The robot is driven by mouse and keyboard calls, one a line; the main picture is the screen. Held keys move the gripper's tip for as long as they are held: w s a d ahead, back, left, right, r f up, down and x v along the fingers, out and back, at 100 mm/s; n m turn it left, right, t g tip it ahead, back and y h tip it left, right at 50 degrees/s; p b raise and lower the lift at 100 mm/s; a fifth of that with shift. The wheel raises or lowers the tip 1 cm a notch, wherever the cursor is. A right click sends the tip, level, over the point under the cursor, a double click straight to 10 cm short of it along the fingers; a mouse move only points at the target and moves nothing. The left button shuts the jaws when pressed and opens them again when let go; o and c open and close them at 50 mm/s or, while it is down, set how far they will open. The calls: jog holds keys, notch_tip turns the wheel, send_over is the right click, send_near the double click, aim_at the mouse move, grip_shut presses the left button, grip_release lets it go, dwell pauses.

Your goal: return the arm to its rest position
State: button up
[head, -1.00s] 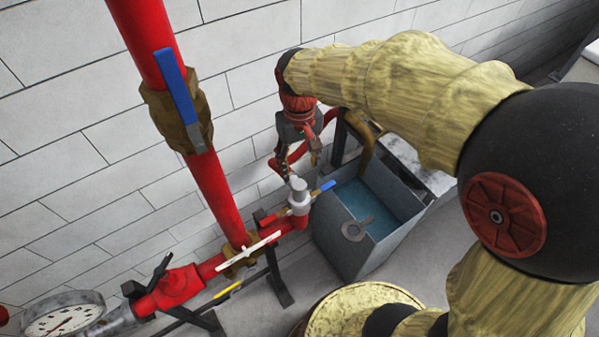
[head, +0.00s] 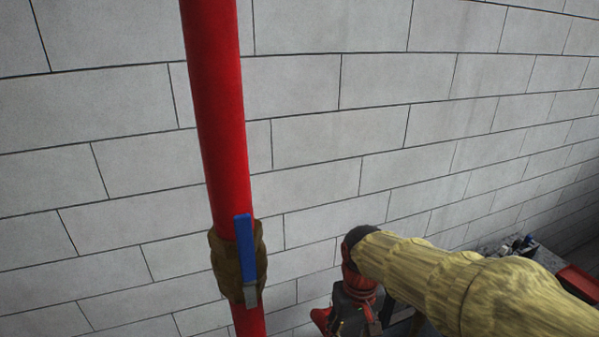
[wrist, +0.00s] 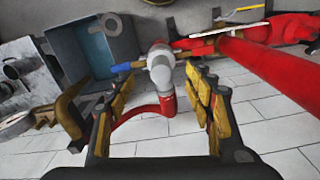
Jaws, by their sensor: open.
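My arm (head: 480,290), in a yellow cover, reaches in from the lower right of the head view. My gripper (wrist: 158,74) shows in the wrist view with its two yellow-padded fingers spread apart and nothing held between them. In the head view it hangs beside the wall at the bottom edge, right of the red standpipe (head: 216,110), and its tips are cut off. In the wrist view a grey-white valve cap (wrist: 160,68) with a blue lever (wrist: 128,66) appears between and beyond the fingers; its exact distance is unclear.
A brown valve body with a blue handle (head: 243,245) sits on the standpipe, left of my gripper. The block wall (head: 400,130) fills the background. The wrist view shows a grey open tank (wrist: 70,55), a red pipe (wrist: 265,65) and a brown bent pipe (wrist: 72,110) near the left finger.

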jog(key=s+d+f+m+t+b, duration=0.1)
jog(key=s+d+f+t+b, duration=0.1)
jog(key=s+f+b, duration=0.4)
jog(key=s+d+f+m+t+b, duration=0.1)
jog(key=s+d+f+t+b, duration=0.2)
jog(key=b, duration=1.4)
jog(key=shift+s+d+f, duration=1)
jog(key=shift+s+f, duration=1.15)
jog(key=shift+f, duration=0.2)
jog(key=shift+c, duration=0.3)
